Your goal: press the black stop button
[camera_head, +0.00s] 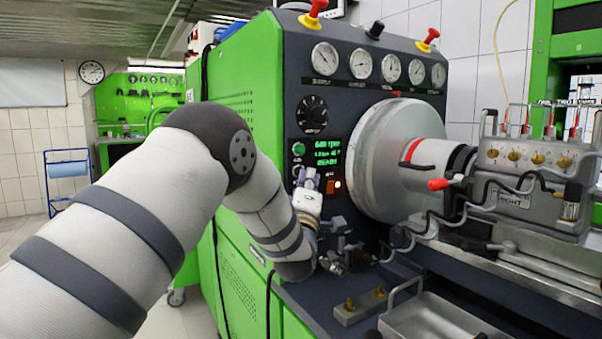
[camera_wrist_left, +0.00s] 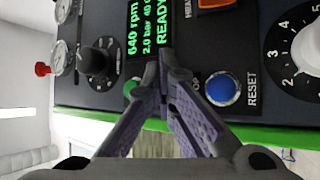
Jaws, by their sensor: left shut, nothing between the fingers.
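My left gripper (camera_head: 309,174) is in front of the dark control panel, just below the green button (camera_head: 299,148) and left of the lit display (camera_head: 327,152). In the left wrist view its fingers (camera_wrist_left: 165,72) are shut together with nothing between them, and they point at the panel between the green button (camera_wrist_left: 130,88) and the blue RESET button (camera_wrist_left: 222,89). The black stop button is not clearly seen; the fingers cover that part of the panel. Part of a label ending in "OP" shows beside the fingers. I cannot tell whether the tips touch anything. My right gripper is not in view.
A black dial (camera_head: 312,115) sits above the display, and an orange switch (camera_head: 331,187) is right of the gripper. The large metal disc (camera_head: 380,160) stands out farther right. Fittings and a metal tray (camera_head: 440,318) lie on the bench below.

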